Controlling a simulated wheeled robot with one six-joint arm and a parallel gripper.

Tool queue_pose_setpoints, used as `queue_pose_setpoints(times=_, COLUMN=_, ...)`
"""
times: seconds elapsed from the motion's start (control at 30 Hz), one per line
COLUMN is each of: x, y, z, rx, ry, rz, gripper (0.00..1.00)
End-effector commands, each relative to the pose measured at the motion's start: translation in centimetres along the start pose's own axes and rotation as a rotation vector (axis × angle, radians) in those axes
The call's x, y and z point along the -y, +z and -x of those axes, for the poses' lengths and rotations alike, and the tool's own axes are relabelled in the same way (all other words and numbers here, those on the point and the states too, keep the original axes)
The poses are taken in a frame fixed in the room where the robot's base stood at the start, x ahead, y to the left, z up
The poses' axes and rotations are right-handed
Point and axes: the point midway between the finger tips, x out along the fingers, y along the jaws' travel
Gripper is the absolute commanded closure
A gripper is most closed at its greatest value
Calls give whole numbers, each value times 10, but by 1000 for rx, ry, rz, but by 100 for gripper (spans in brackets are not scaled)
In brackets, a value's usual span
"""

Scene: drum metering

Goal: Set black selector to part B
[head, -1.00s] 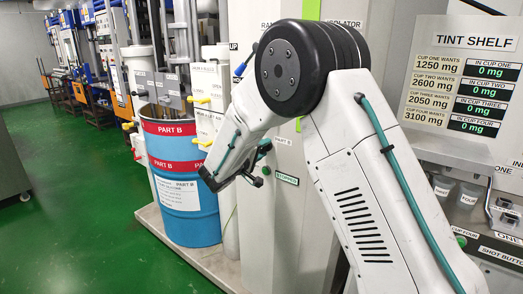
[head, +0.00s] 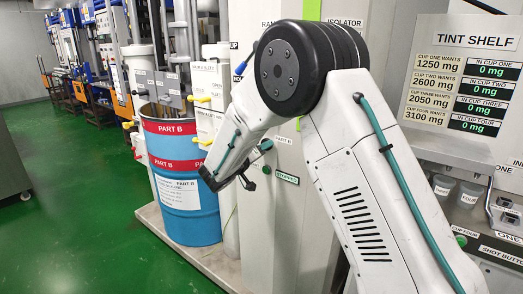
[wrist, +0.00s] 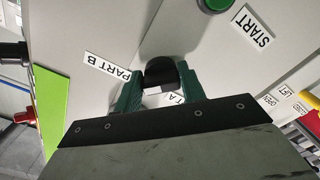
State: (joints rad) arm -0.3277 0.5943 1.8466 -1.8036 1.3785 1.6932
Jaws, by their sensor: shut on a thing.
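The black selector (wrist: 160,74) shows in the wrist view between the two green fingers of my gripper (wrist: 158,88), which is shut on it. A white PART B label (wrist: 107,67) is on the panel to the left of the selector. A second label (wrist: 175,98), partly hidden and ending in "A", shows between the fingers. I cannot tell which label the selector points to. In the head view my gripper (head: 248,178) is at the front of the pale cabinet, and the selector cannot be made out there.
A green START button (wrist: 214,4) is on the panel near the selector. The blue PART B drum (head: 187,205) stands left of the cabinet (head: 262,222). A green STOPPED sign (head: 287,178) is right of my gripper. The tint shelf (head: 455,142) is at the right.

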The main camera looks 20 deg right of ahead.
Motion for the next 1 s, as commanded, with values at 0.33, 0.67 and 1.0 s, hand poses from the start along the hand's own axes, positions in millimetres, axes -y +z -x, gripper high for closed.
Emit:
queue_pose_setpoints(times=0.33, x=0, y=2, z=0, rx=3, ry=1, rz=1, gripper=46)
queue_pose_setpoints(times=0.67, x=0, y=0, z=2, rx=0, ry=0, rz=0, gripper=38)
queue_pose_setpoints(times=1.0, x=0, y=0, z=51, rx=-1, ry=-2, rz=0, gripper=38)
